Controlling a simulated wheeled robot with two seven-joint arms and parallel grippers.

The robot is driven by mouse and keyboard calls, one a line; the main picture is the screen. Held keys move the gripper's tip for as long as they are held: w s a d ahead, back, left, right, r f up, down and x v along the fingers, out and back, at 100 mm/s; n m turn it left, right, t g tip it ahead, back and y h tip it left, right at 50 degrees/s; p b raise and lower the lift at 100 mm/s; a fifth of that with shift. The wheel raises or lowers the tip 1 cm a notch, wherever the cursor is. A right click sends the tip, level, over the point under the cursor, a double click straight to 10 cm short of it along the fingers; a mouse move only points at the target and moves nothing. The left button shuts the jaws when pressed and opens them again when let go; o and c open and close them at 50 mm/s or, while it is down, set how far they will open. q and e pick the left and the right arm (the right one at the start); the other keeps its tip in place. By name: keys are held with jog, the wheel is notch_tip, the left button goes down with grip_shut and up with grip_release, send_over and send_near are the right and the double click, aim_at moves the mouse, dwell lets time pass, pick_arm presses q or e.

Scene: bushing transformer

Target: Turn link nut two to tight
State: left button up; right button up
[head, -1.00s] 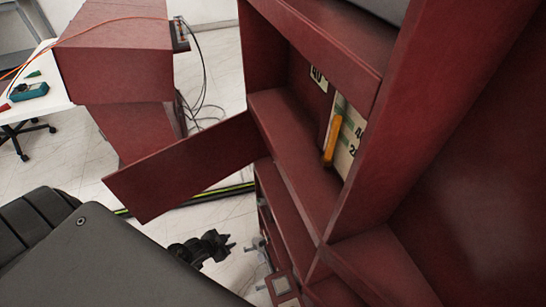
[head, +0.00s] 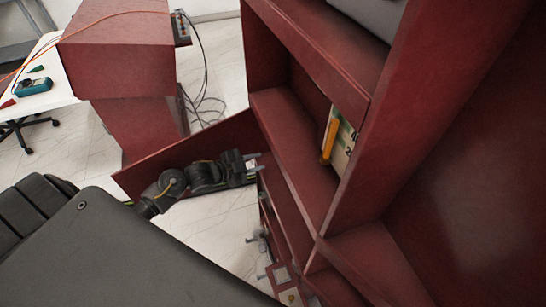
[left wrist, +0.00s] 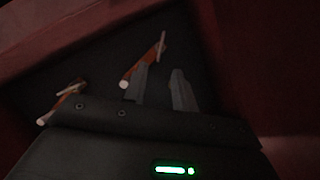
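My left gripper (head: 256,162) is at the open front of the red cabinet (head: 293,148), beside its hinged door panel. In the left wrist view its two grey fingers (left wrist: 160,88) stand apart with nothing seen between them. That view is dark. It shows two copper-coloured parts with pale round ends and thin crossbars: one (left wrist: 150,70) by the left finger and one (left wrist: 65,103) further left. They look like link hardware, but I cannot tell which is link nut two, or whether the finger touches the nearer part. My right gripper is not in view.
The red door panel (head: 225,137) stands open behind my left arm. An orange handle (head: 328,142) is inside the cabinet's upper opening. Metal fittings (head: 257,240) stick out lower on the cabinet. A red console (head: 120,65) and a white table (head: 45,92) stand at back left.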

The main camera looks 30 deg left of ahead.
pick_arm(q)
jog(key=x, duration=0.7)
jog(key=shift+w+d+f, duration=0.15)
jog(key=shift+w+f, duration=0.05)
grip_shut()
